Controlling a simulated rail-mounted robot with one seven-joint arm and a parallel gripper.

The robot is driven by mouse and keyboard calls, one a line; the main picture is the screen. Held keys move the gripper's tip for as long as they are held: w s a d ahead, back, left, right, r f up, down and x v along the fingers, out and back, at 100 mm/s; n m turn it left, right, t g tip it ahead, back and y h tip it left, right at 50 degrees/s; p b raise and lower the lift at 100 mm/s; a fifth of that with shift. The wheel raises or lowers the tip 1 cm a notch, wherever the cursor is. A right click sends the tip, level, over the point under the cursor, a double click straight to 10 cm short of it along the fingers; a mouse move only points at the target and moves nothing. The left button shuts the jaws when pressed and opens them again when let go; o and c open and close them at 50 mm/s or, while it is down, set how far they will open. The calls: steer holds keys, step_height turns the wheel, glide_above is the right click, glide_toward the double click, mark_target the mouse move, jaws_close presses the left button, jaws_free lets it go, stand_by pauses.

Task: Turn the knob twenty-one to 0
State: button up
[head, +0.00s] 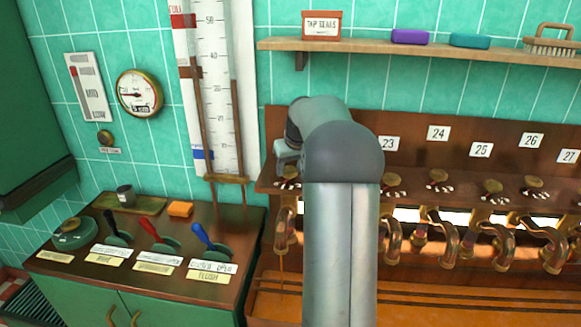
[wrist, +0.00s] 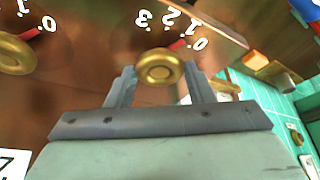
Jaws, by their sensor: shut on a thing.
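My gripper (wrist: 158,80) is shut on a round brass knob (wrist: 160,68) in the wrist view, with one finger on each side. White numerals 3, 2, 1 and 0 arc around the knob. A red mark at its edge points toward the 1 and 0 side; I cannot tell the exact reading. In the head view my gripper (head: 287,160) is at the left end of the knob row, over a brass knob (head: 289,173). No plate reading 21 shows; my arm covers part of the panel, so the held knob's number cannot be read.
A neighbouring brass knob (wrist: 14,54) is close by in the wrist view. More knobs with plates 23 to 27 line the panel to the right, above copper pipes (head: 394,240). A shelf (head: 420,48) runs above. Levers (head: 205,240) stand on the left cabinet.

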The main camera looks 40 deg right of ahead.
steer(key=m, duration=0.1)
steer(key=m+h, duration=0.1)
steer(key=shift+w+a+m+b, duration=0.2)
steer(key=shift+m+b, duration=0.1)
steer(key=shift+m, duration=0.1)
steer(key=shift+s+m+h, duration=0.1)
steer(key=shift+m+h, duration=0.3)
steer(key=shift+m, duration=0.4)
steer(key=o, duration=1)
steer(key=shift+r, duration=0.15)
steer(key=v, duration=0.5)
steer(key=b+v, duration=0.1)
steer(key=v, duration=1.1)
steer(key=shift+w+d+r, duration=0.1)
steer(key=shift+w+r, duration=0.15)
steer(key=shift+g, duration=0.3)
